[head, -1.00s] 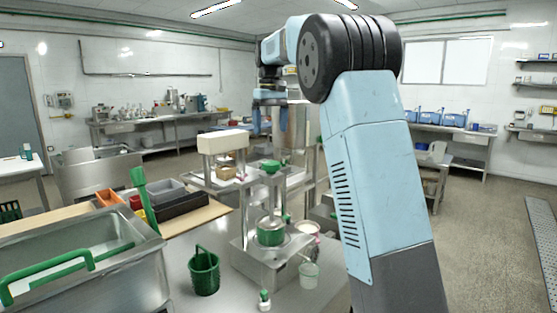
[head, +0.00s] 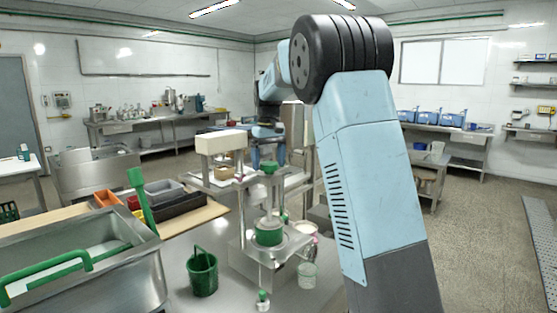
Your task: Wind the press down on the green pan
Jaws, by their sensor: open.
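The press stands on the metal table, with a green knob (head: 270,168) at the top of its upright screw. The green pan (head: 268,236) sits on the press base (head: 242,262), under the screw. A pale disc lies at the pan's top; whether it presses on the contents I cannot tell. My gripper (head: 268,160) points down with its blue fingers apart, directly over the knob. The fingertips reach about the knob's height, one to each side in the picture. Whether they touch it is too small to tell.
A green bucket (head: 203,274) stands left of the press and a pale green cup (head: 307,275) right of it. A small green-capped bottle (head: 262,300) is in front. A steel sink (head: 110,272) and a dark tray (head: 180,208) lie to the left.

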